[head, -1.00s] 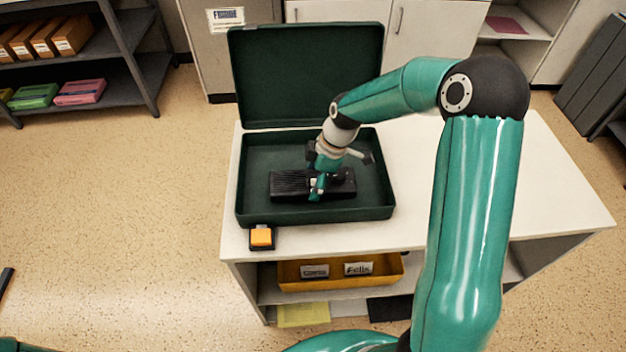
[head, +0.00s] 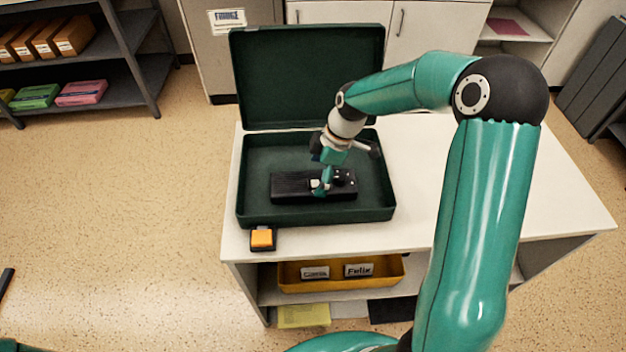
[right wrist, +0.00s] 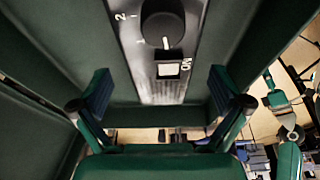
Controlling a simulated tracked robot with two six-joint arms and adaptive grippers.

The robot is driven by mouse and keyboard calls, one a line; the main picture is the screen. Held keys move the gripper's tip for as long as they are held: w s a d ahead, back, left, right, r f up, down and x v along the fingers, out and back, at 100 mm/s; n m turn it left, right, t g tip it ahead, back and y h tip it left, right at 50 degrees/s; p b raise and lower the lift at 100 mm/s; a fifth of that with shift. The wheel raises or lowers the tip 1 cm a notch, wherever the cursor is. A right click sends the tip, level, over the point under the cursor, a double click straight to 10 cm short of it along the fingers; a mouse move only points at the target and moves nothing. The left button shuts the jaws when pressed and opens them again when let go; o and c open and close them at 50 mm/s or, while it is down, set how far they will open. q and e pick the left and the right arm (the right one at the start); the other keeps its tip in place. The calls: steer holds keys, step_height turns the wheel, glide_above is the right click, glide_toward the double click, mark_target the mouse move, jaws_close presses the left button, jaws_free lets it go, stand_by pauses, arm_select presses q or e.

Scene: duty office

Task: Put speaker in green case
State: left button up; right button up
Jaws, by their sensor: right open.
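The speaker (head: 295,186) is a black, long, flat box with a ribbed left part and a knob at its right end. It lies on the floor of the open green case (head: 255,215), inside the walls. My right gripper (head: 321,186) is over the speaker, pointing down. In the right wrist view the two fingers of my right gripper (right wrist: 160,90) stand apart, and the speaker (right wrist: 158,75) with its dial and ON switch shows between and beyond them, apart from both. My left gripper is out of view.
The case lid (head: 305,75) stands up at the back. An orange-topped black box (head: 262,238) sits at the white table's (head: 410,225) front left edge. A yellow tray (head: 340,283) is on the shelf below. The tabletop right of the case is clear.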

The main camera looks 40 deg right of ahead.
steer(key=v, duration=0.9)
steer(key=shift+r, duration=0.15)
